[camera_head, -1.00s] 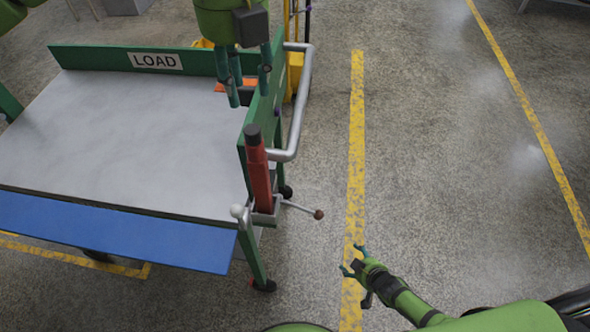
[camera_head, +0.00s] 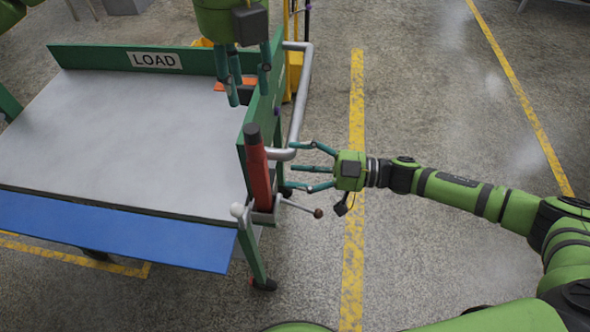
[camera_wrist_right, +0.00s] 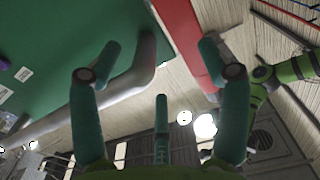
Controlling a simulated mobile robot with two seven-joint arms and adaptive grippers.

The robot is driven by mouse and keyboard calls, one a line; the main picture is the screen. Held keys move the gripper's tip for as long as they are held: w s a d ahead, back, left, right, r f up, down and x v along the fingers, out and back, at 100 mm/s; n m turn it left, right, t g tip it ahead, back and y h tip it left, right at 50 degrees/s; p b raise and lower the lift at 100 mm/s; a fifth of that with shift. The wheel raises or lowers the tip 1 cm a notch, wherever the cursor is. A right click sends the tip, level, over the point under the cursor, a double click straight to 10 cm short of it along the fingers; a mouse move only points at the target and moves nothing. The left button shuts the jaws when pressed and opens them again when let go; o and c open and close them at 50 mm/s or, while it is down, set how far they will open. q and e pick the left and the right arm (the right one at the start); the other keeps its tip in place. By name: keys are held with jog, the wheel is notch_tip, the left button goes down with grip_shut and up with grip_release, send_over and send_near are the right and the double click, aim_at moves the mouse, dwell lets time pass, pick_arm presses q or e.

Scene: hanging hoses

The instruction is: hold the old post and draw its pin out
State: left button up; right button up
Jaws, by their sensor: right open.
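The old post (camera_head: 257,172) is a red column with a black cap, upright in a grey bracket at the cart's near right corner. The pin (camera_head: 300,207), a thin rod with a brown ball end, sticks out of the bracket to the right. My right gripper (camera_head: 291,166) is open and empty, just right of the post and above the pin, fingers pointing left. In the right wrist view the red post (camera_wrist_right: 186,42) shows beyond the open fingers (camera_wrist_right: 160,62); I cannot make out the pin there. My left gripper (camera_head: 248,90) is open and empty above the cart's right end.
The cart's grey top (camera_head: 120,140) has a green LOAD board (camera_head: 100,58) behind and a blue flap (camera_head: 110,233) in front. A grey tube handle (camera_head: 300,95) on its right end passes close to my right fingers. Floor is clear to the right.

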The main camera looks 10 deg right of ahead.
aim_at(268, 171)
pick_arm(q)
jog(key=shift+a, duration=0.1)
pick_arm(e)
jog(key=shift+s+a+r+g+y, duration=0.2)
jog(key=shift+s+a+g, duration=0.1)
jog(key=shift+s+a, duration=0.15)
jog(key=shift+s+a+r+g+y, duration=0.1)
jog(key=shift+s+a+r+g, duration=0.05)
jog(key=shift+s+a+g, duration=0.2)
jog(key=x, duration=0.6)
jog(key=shift+a, duration=0.35)
